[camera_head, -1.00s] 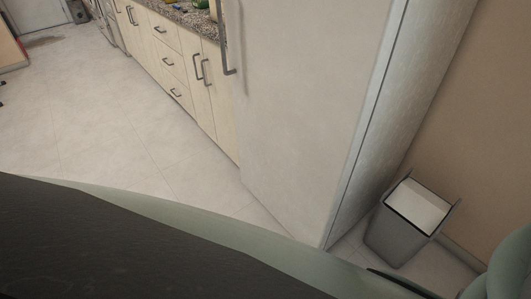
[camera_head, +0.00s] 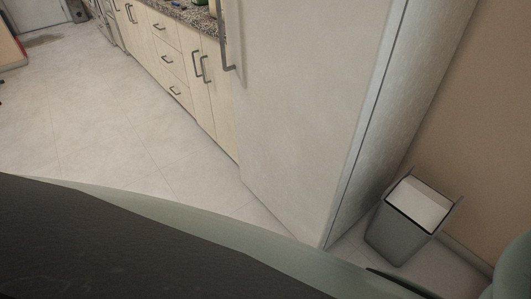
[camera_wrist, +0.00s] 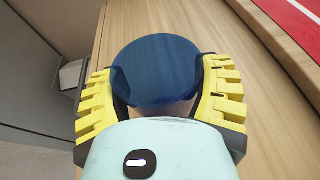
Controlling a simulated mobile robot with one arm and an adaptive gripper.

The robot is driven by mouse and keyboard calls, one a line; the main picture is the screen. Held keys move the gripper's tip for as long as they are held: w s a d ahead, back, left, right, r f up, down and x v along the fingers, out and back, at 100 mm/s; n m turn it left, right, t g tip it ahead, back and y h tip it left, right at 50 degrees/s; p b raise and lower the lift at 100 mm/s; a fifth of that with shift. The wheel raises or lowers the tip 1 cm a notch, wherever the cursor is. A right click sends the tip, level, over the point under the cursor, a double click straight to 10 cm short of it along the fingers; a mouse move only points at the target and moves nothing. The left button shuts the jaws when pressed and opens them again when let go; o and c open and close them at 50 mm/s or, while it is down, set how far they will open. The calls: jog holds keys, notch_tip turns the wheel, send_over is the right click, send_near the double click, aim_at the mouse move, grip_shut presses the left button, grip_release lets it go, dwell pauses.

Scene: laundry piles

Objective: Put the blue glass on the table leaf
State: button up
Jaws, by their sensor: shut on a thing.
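The blue glass (camera_wrist: 157,72) is in the wrist view, dark blue and seen by its round end. My gripper (camera_wrist: 160,88) is shut on it, with one yellow finger at each side of it. A wooden surface (camera_wrist: 200,25) lies behind and below the glass. Whether this is the table leaf, and whether the glass touches it, I cannot tell. The glass and the gripper do not show in the head view.
A red surface with a white line (camera_wrist: 297,22) lies at the upper right of the wrist view, beyond a wooden edge. In the head view, a tall pale fridge (camera_head: 300,100), cabinets (camera_head: 172,62) and a grey bin (camera_head: 393,238) surround clear floor (camera_head: 100,120).

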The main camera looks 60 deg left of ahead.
jog(key=o, duration=1.3)
jog(key=shift+s+r, duration=0.1)
jog(key=shift+r, duration=0.05)
jog(key=p+v, duration=0.1)
jog(key=v, duration=1.1)
